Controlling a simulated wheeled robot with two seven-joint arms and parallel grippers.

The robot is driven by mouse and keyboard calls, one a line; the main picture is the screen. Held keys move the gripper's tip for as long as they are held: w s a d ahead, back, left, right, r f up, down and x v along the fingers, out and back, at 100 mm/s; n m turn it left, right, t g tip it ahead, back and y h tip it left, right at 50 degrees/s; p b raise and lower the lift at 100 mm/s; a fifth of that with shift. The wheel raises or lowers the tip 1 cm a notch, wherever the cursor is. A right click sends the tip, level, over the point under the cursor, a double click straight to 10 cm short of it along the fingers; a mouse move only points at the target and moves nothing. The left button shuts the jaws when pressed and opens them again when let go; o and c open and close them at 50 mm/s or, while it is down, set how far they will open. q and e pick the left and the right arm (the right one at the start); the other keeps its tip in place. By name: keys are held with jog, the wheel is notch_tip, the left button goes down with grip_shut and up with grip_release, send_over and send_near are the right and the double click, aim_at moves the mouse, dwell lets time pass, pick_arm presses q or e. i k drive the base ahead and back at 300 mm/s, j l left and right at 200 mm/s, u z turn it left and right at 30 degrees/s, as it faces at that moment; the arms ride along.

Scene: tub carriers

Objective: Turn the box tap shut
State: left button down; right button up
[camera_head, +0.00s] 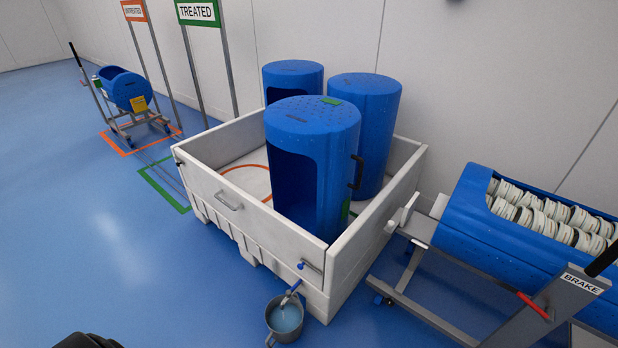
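The white box (270,240) stands in the middle of the camera_head view. Its tap (292,290) is low on the front wall near the right corner. A small blue piece (301,266) that looks like a handle shows just above the spout. The spout points down over a grey bucket (272,333) on the floor, which holds pale bluish liquid. I cannot tell whether liquid is running. A dark rounded shape at the bottom left edge may be part of my arm. No fingers of either gripper show.
Three blue tubs stand in the box, the nearest (335,135) with an open side. A wheeled carrier with a BRAKE label (583,284) bears a blue tub of whitish discs at right. Another carrier (125,125) stands at far left. The blue floor (130,250) is clear at front left.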

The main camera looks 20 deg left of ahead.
aim_at(288, 292)
jog(key=u, duration=0.95)
jog(key=i+j+z, duration=0.2)
jog(key=z, duration=0.15)
jog(key=i+j+z, duration=0.1)
jog(key=j+z, duration=0.25)
